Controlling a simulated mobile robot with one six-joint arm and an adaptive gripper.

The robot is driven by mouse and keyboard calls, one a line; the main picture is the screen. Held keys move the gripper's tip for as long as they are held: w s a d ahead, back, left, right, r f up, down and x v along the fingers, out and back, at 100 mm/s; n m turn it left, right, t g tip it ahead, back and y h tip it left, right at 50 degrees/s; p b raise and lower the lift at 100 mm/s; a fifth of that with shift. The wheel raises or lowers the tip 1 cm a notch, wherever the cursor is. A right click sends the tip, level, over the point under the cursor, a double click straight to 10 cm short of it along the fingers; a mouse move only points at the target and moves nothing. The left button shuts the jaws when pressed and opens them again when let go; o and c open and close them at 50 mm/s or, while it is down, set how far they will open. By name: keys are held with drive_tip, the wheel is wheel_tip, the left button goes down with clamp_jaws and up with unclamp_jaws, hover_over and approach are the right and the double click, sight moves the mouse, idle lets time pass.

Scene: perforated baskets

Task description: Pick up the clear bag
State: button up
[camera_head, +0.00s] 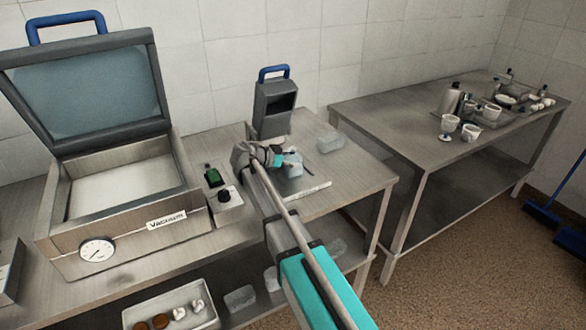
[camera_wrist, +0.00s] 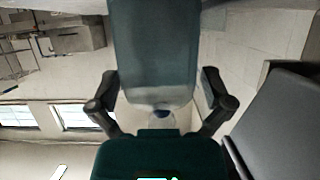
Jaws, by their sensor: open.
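My gripper (camera_head: 279,160) is above the right part of the steel table, beside the small grey device with a blue handle. In the wrist view its two dark fingers (camera_wrist: 158,90) are spread wide apart, so it is open. A pale, bluish bag-like thing (camera_head: 293,164) is right at the fingertips in the head view; I cannot tell whether they touch. A translucent clear bag (camera_head: 330,142) lies apart, behind and to the right. In the wrist view a large grey-teal thing (camera_wrist: 155,45) with a paler end spans the gap between the fingers; I cannot tell what it is.
A vacuum machine (camera_head: 120,235) with its lid raised stands at the left. The grey device (camera_head: 274,108) stands behind my gripper. A second table (camera_head: 400,120) holds cups. Clear packs lie on the lower shelf.

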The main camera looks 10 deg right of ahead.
idle(0.5)
drive_tip(key=c, duration=1)
drive_tip(key=shift+r, duration=0.1)
drive_tip(key=shift+c, duration=0.2)
drive_tip(key=shift+r+p, duration=0.95)
drive_tip(key=shift+p, duration=0.15)
drive_tip(key=s+r+p, duration=1)
drive_tip(key=s+r, duration=0.1)
drive_tip(key=s, duration=0.3)
drive_tip(key=shift+a+p, duration=0.25)
drive_tip(key=shift+p, duration=0.15)
